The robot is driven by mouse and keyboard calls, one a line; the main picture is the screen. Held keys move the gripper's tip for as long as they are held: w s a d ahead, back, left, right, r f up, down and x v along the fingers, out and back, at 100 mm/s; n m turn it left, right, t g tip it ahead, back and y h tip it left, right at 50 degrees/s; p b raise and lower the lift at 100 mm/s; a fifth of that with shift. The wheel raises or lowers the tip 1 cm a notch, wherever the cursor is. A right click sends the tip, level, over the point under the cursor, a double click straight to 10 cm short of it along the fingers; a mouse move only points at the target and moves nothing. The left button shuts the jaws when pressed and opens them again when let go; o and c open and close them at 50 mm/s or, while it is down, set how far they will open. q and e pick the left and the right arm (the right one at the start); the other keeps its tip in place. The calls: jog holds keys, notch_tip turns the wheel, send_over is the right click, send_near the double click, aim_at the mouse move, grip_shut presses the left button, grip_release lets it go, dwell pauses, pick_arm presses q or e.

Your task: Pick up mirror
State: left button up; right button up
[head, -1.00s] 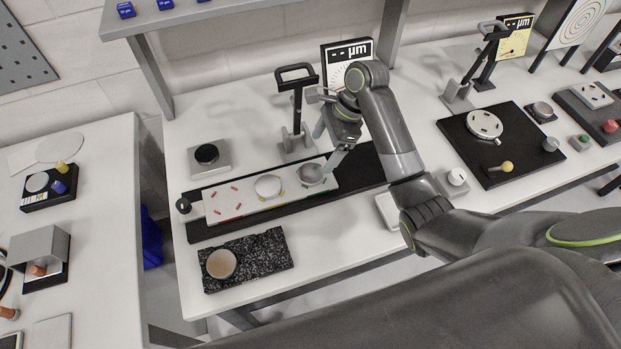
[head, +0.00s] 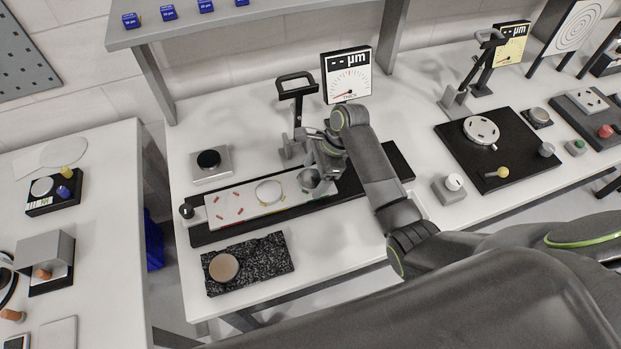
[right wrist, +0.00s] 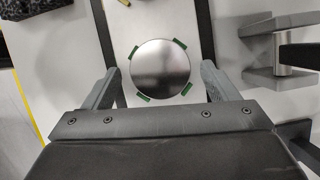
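A round shiny mirror (right wrist: 160,68) lies flat on a white plate between several green corner marks in the right wrist view. In the head view this mirror (head: 308,180) is at the right end of the white plate (head: 232,206), partly covered by my right gripper. My right gripper (head: 322,182) is open and just above the mirror, pointing down. In the right wrist view its two fingers stand apart left and right of the mirror's near half, with gaps on both sides. Whether they reach the mirror's height is hard to tell. My left gripper is not in view.
A lever stand (head: 297,110) and dial gauge (head: 347,75) stand behind. A granite block (head: 270,262) with a beige disc (head: 223,267) lies in front.

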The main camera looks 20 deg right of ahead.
jog(key=c, duration=1)
jog(key=shift+r, duration=0.15)
